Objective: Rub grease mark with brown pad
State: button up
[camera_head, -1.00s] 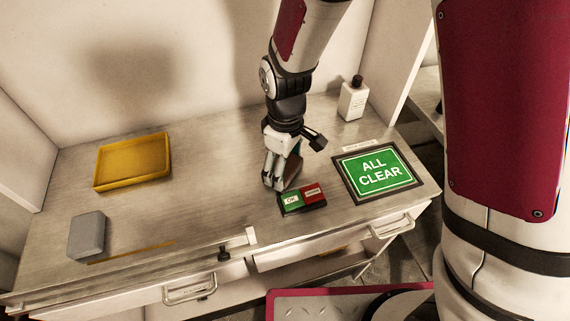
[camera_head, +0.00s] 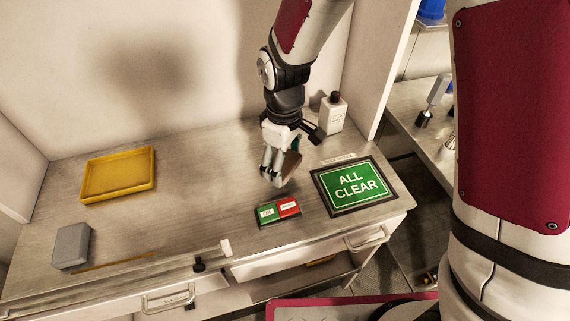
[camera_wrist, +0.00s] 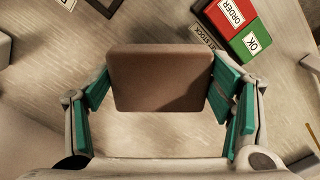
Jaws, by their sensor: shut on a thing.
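My gripper (camera_head: 278,180) is shut on the brown pad (camera_wrist: 160,80), which sits between the teal-lined fingers in the wrist view. In the head view the pad (camera_head: 291,166) shows as a brown patch behind the fingers, above the metal counter (camera_head: 200,185). My gripper is behind the green and red button box, near the counter's right half. A gap between pad and counter is hard to judge. I cannot make out the grease mark; the pad and gripper hide part of the counter.
The OK/ORDER box (camera_head: 278,212) is just in front of my gripper. The ALL CLEAR sign (camera_head: 355,186) lies right, a white bottle (camera_head: 332,114) stands behind. A yellow tray (camera_head: 118,174), grey block (camera_head: 72,246) and thin brown stick (camera_head: 115,262) are left. The counter's middle is clear.

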notch_tip(320, 180, up, 3)
jog(key=shift+s+r+p, duration=0.1)
jog(key=shift+p, duration=0.8)
jog(key=shift+r, duration=0.15)
